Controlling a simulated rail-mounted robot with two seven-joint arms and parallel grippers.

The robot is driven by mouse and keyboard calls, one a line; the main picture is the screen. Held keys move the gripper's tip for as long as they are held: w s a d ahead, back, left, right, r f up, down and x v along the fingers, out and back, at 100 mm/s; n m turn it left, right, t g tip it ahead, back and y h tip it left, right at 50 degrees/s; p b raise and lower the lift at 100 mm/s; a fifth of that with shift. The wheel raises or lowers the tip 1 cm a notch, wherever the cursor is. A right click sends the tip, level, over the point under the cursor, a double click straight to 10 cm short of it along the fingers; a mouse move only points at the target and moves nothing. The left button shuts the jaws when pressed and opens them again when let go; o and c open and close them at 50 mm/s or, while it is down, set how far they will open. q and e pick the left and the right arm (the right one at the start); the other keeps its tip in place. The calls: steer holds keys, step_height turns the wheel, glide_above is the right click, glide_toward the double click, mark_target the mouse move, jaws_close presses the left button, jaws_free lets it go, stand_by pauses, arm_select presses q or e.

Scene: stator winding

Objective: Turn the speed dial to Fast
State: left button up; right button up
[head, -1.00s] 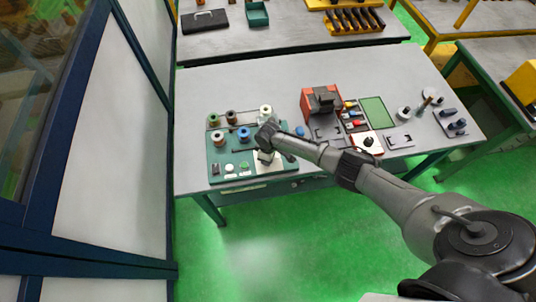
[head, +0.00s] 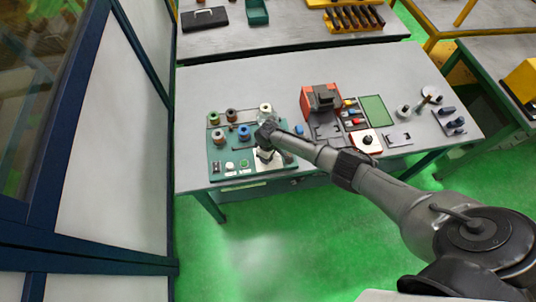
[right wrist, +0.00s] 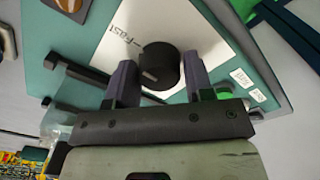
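The speed dial is a black round knob (right wrist: 158,66) with a pale pointer mark, on a white plate (right wrist: 112,42) printed "Fast" at the upper left in the right wrist view. The pointer mark lies on the knob's lower left, away from the "Fast" line. My right gripper (right wrist: 161,72) is open, with one finger on each side of the knob; narrow gaps seem to show, and contact is not clear. In the head view my right gripper (head: 265,153) is over the front right of the teal winding panel (head: 217,172), and hides the dial. My left gripper is out of view.
Several wire spools (head: 231,115) stand on the panel, left of and behind my right gripper. A green button (head: 244,163) sits to its left. A red machine (head: 320,100) and a red-and-white knob box (head: 366,141) stand to the right. The table behind the panel is clear.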

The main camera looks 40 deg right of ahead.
steer(key=o, duration=0.3)
steer(key=shift+r, duration=0.55)
step_height(320, 180, up, 13)
steer(key=shift+f+p, duration=0.15)
steer(key=shift+p, duration=0.35)
